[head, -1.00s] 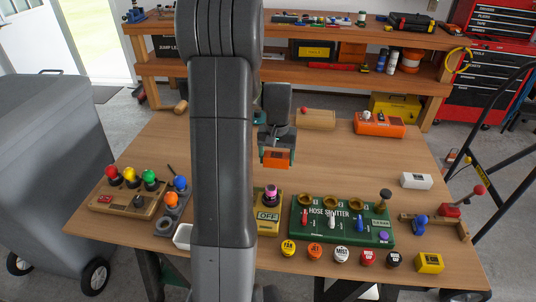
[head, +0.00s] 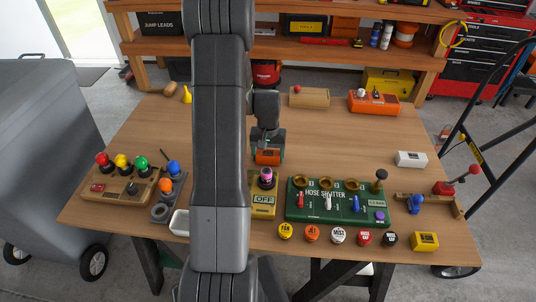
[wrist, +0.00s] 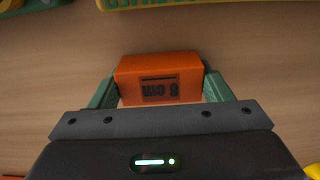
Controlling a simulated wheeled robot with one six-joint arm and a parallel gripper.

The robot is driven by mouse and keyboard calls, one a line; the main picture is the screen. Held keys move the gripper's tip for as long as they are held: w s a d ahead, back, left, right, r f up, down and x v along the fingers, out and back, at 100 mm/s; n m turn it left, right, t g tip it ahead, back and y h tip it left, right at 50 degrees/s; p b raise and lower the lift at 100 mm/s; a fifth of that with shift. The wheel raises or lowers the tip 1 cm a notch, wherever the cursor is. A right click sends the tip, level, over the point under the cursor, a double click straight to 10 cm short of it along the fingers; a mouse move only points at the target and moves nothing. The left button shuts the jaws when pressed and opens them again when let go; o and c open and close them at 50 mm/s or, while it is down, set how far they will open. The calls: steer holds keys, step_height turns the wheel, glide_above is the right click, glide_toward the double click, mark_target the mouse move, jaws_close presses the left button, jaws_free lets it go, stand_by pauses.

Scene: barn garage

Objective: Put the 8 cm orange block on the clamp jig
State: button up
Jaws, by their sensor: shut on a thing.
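My gripper (head: 267,150) is shut on the orange block (head: 267,157), near the middle of the table. In the wrist view the block (wrist: 160,75) sits between the two green fingertips, its dark label reading 8 cm upside down. How far it is above the table I cannot tell. The clamp jig (head: 430,205) is at the right edge of the table in the head view, with a wooden base, a blue part, a red part and a red-ball lever. The block is well to the left of it. The jig is not recognisable in the wrist view.
A green hose splitter board (head: 340,205) and a yellow OFF switch box (head: 262,206) stand between gripper and front edge. A white box (head: 411,159) is near the jig; a yellow block (head: 425,241) is in front. Several round buttons line the front. The table behind the board is fairly clear.

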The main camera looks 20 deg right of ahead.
steer(key=shift+f, duration=0.15)
steer(key=shift+f, duration=0.15)
steer(key=o, duration=1)
